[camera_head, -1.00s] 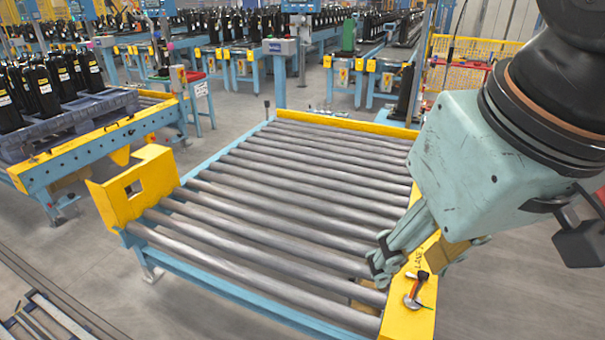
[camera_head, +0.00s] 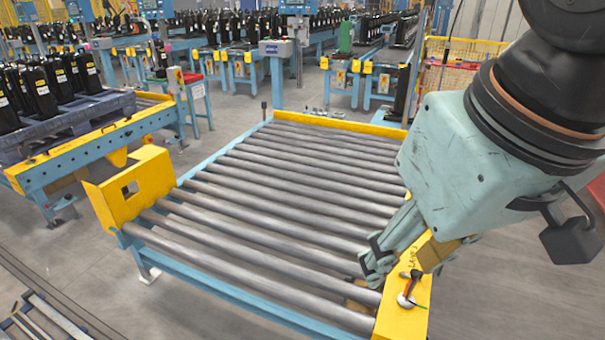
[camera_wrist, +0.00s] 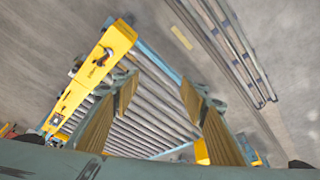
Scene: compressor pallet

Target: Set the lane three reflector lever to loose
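The reflector lever (camera_head: 410,286) sits on the yellow end plate (camera_head: 398,323) marked with LANE lettering, at the near right corner of the roller conveyor. It has a dark and orange-red handle and a pale round base. In the wrist view the lever (camera_wrist: 104,57) shows as a small dark shape on the yellow plate (camera_wrist: 115,42), left of my fingers. My gripper (camera_head: 405,262) is above the conveyor's right edge, just behind the lever in the head view, apart from it. In the wrist view my gripper (camera_wrist: 160,95) is open, with nothing between its tan-padded fingers. I cannot tell the lever's setting.
The roller conveyor (camera_head: 270,205) is empty. A yellow bracket (camera_head: 130,188) stands at its left corner. A pallet (camera_head: 65,130) of black compressors is at the left. Metal rails (camera_head: 40,310) lie on the floor at lower left. Floor right of the plate is clear.

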